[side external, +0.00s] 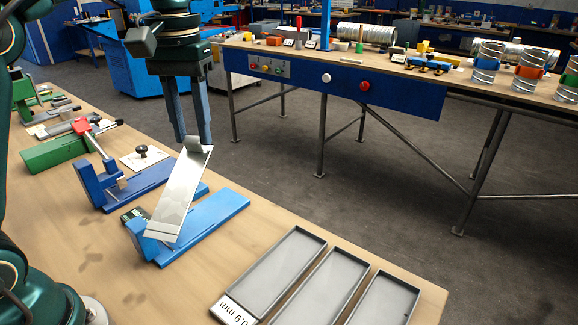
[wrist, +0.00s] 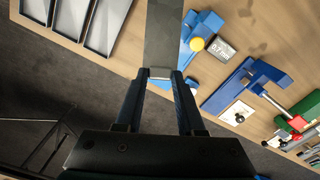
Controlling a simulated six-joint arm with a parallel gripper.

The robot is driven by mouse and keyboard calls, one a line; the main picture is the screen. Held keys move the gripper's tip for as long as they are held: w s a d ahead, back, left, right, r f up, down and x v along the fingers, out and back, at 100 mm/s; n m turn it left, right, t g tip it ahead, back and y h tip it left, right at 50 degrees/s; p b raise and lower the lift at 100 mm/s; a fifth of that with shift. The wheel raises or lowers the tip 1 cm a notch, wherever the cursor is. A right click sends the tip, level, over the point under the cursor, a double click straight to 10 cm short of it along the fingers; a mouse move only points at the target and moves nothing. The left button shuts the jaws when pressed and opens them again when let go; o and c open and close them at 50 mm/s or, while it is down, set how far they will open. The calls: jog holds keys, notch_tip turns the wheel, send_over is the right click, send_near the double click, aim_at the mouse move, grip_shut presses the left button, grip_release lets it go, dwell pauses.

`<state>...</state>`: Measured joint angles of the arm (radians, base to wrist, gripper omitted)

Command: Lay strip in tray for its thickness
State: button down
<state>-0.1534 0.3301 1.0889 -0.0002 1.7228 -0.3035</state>
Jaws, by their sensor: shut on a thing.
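A flat shiny metal strip (side external: 180,196) hangs tilted from my gripper (side external: 194,140), which is shut on its upper end. In the wrist view the strip (wrist: 164,35) runs away from between the fingertips (wrist: 162,76). Its lower part is in front of a blue gauge (side external: 205,228) in the side view; I cannot tell whether they touch. The gauge's small display (wrist: 222,49) seems to read 0.7 mm. Three shallow grey trays stand at the front right: left (side external: 275,272), middle (side external: 325,288) and right (side external: 385,304). The left tray's label (side external: 236,309) reads 0.9 mm; other labels are not visible.
Another blue fixture (side external: 125,188) with a red-handled part and a green block (side external: 52,153) stand left of the gauge. A white plate with a black knob (side external: 143,157) lies behind. A workbench (side external: 340,90) with ducts stands across the floor. Bare wood separates gauge and trays.

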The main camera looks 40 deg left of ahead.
jog(key=shift+s+d+r, duration=0.15)
jog(key=shift+s+r, duration=0.35)
jog(key=shift+r, duration=0.1)
jog(key=shift+w+m+g, duration=0.3)
jog(key=shift+w+m, duration=0.1)
jog(key=shift+m, duration=0.2)
jog(key=w+d+f+m+y, duration=0.1)
jog(key=w+d+f+m, duration=0.2)
jog(key=m, duration=0.9)
jog(key=w+d+f+m+y, duration=0.1)
jog(key=d+f+m+y, duration=0.2)
jog(key=m, duration=0.8)
jog(key=s+d+f+m+t+h, duration=0.25)
jog(key=s+d+f+m, duration=0.2)
jog(key=d+m, duration=0.45)
jog(key=s+d+f+m+t+h, duration=0.25)
jog(key=s+d+m, duration=0.25)
jog(key=d+m, duration=0.3)
jog(key=shift+y, duration=0.5)
jog(key=shift+f, duration=4.05)
